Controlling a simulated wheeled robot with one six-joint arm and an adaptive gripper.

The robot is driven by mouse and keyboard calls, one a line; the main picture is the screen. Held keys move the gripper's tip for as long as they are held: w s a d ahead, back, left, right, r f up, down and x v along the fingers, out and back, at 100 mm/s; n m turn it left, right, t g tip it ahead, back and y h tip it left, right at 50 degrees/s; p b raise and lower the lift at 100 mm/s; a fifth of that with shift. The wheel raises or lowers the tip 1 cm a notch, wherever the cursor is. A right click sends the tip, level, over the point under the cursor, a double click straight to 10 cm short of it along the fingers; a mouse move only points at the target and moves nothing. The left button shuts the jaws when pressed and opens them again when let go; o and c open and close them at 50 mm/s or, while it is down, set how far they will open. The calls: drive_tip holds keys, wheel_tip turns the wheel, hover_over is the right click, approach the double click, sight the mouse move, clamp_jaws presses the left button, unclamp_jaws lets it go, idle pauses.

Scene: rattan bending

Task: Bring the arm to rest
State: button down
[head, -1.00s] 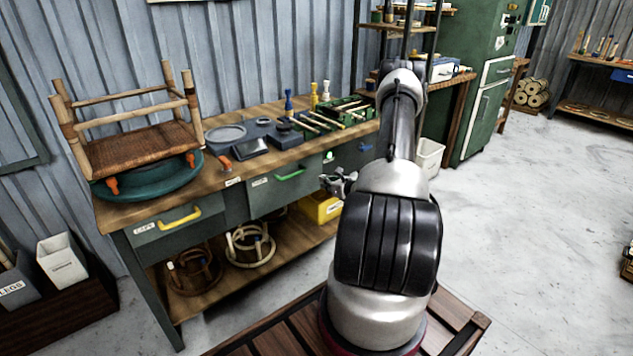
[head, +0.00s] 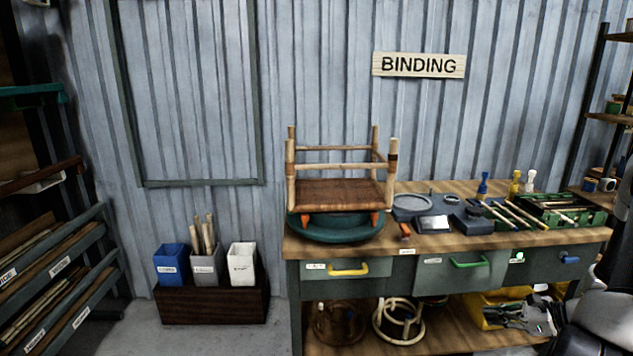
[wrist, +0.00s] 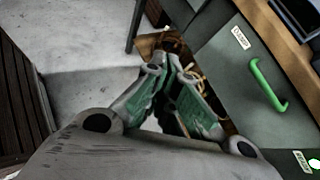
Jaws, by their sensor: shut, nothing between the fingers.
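My gripper (head: 532,318) is at the lower right of the head view, in front of the workbench's lower part. It is shut and empty. In the wrist view its two green-lined fingers (wrist: 167,66) meet at the tips. It holds nothing and appears clear of the bench. Part of my arm (head: 600,320) shows at the right edge of the head view; the rest is out of frame.
The workbench (head: 330,250) carries an upturned rattan stool frame (head: 340,190) on a teal turntable (head: 335,229). Drawer handles, such as the green one (wrist: 268,86), stick out near my gripper. Bins (head: 205,268) stand left of the bench. Bare floor (wrist: 85,110) shows beside the gripper.

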drive_tip(key=s+a+r+n+g+h, duration=0.1)
drive_tip(key=s+a+r+n+h, duration=0.2)
drive_tip(key=r, duration=0.9)
drive_tip(key=s+a+r+n+g+h, duration=0.1)
drive_tip(key=s+a+r+n+h, duration=0.2)
drive_tip(key=s+r+n, duration=0.7)
drive_tip(key=s+a+r+n+g+h, duration=0.1)
drive_tip(key=s+a+r+n, duration=0.4)
drive_tip(key=r+n, duration=0.6)
wheel_tip(320, 180, up, 3)
drive_tip(key=shift+s+a+f+n+h, duration=0.1)
drive_tip(key=shift+s+a+n+h, duration=0.15)
drive_tip(key=shift+s+h, duration=0.65)
